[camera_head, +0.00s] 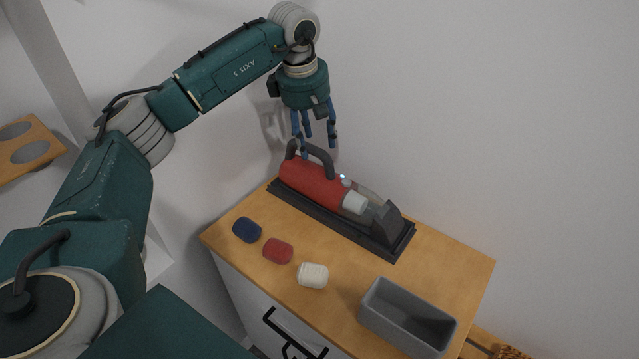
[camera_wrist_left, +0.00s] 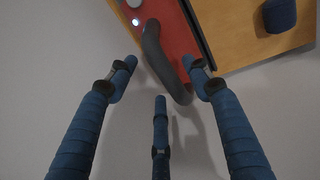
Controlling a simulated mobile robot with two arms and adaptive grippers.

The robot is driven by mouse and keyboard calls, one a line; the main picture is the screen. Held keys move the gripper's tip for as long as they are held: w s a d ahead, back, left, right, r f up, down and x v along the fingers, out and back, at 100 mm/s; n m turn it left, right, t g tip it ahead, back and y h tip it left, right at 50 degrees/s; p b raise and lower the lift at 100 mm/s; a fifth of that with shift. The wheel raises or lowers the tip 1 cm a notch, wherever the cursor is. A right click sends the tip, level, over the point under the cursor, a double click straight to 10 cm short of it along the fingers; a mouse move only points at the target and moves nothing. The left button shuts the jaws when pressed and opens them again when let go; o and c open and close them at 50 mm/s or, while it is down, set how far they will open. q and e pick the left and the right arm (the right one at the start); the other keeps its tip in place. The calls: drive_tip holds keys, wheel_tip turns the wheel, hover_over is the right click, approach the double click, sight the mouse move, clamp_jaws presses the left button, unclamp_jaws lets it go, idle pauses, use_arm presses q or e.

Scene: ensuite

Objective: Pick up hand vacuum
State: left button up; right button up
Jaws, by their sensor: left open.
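The hand vacuum (camera_head: 312,183) has a red body, a dark looped handle and a grey and clear nose. It lies in a long black dock (camera_head: 342,232) along the back of the wooden cabinet top. My left gripper (camera_head: 316,147) points down just above the handle, its blue fingers open and empty. In the left wrist view the gripper (camera_wrist_left: 165,80) has its fingers spread around the dark handle (camera_wrist_left: 160,58), with the red body (camera_wrist_left: 172,22) beyond. I cannot tell whether any finger touches the handle. My right gripper is not in view.
A blue block (camera_head: 246,230), a red block (camera_head: 278,251) and a white block (camera_head: 313,275) lie in front of the dock on the cabinet top (camera_head: 345,292). A grey open bin (camera_head: 408,318) stands at the right front. The wall rises directly behind the vacuum.

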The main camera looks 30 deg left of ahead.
sight(316, 148)
use_arm(q)
drive_tip(key=shift+w+f+p, duration=0.25)
drive_tip(key=shift+f, duration=0.7)
drive_tip(key=shift+w+f+p, duration=0.2)
drive_tip(key=shift+f, duration=0.75)
clamp_jaws()
drive_tip(key=shift+r, duration=0.15)
